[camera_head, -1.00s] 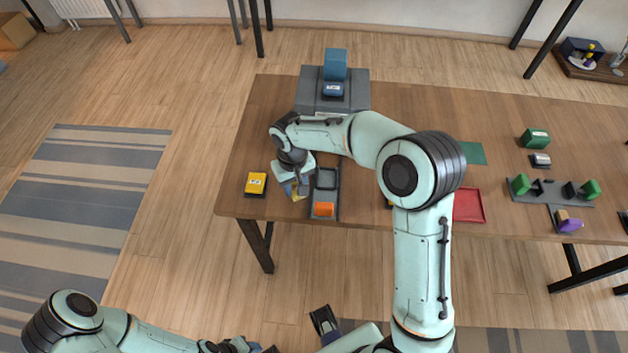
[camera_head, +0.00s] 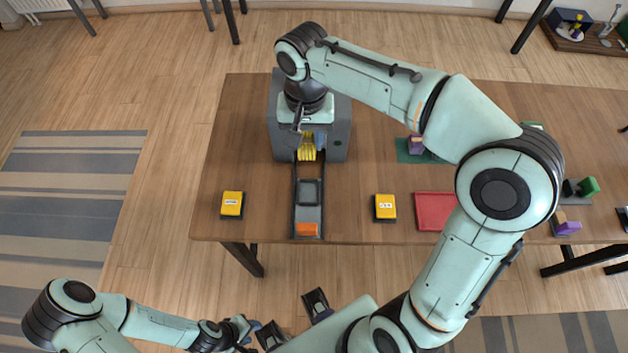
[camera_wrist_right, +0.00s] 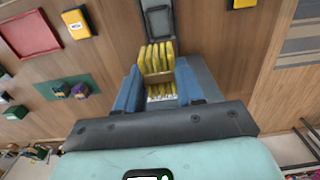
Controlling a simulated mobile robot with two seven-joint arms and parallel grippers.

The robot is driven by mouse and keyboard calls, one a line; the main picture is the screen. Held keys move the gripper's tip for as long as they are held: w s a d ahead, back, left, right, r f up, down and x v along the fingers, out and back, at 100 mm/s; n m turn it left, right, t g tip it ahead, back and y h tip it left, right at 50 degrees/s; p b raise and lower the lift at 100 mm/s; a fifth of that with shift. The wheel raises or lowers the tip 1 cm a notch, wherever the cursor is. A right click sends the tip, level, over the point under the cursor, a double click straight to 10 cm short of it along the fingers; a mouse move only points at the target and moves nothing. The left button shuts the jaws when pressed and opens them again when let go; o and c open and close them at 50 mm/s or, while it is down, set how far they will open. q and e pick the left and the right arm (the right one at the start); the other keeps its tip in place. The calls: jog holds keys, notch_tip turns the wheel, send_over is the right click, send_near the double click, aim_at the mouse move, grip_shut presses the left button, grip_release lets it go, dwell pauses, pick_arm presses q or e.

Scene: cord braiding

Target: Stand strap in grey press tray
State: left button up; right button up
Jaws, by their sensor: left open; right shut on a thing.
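The yellow strap (camera_head: 307,148), a ridged band of several strands, is between the blue fingers of my right gripper (camera_head: 309,140). The right wrist view shows the strap (camera_wrist_right: 156,60) upright between the two fingers (camera_wrist_right: 158,88). My right gripper is shut on it at the back end of the grey press tray (camera_head: 294,200), just in front of the grey press (camera_head: 338,140). Whether the strap touches the tray floor I cannot tell. My right arm hides much of the press. My left gripper (camera_head: 250,331) is open and empty, low in the head view, away from the table.
An orange block (camera_head: 307,229) sits at the tray's front end, with a dark frame (camera_head: 308,191) behind it. Yellow labelled blocks stand left (camera_head: 232,204) and right (camera_head: 385,207) of the tray. A red tray (camera_head: 434,211) lies farther right. The table's left end is mostly clear.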

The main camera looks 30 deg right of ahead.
notch_tip(320, 180, down, 14)
jog(key=shift+s+a+f+b, duration=0.15)
jog(key=shift+f+b, duration=0.1)
jog(key=shift+b, duration=0.8)
pick_arm(q)
jog(key=shift+s+a+f, duration=0.1)
jog(key=shift+s+f, duration=0.25)
jog(key=shift+f, duration=0.4)
jog(key=shift+s+f, duration=0.3)
jog(key=shift+f, duration=0.45)
pick_arm(e)
jog(key=shift+f, duration=2.55)
jog(key=shift+f+b, duration=0.2)
jog(key=shift+b, duration=0.2)
jog(key=o, duration=1)
pick_arm(q)
jog(key=shift+f, duration=0.15)
pick_arm(e)
jog(key=shift+o, duration=0.2)
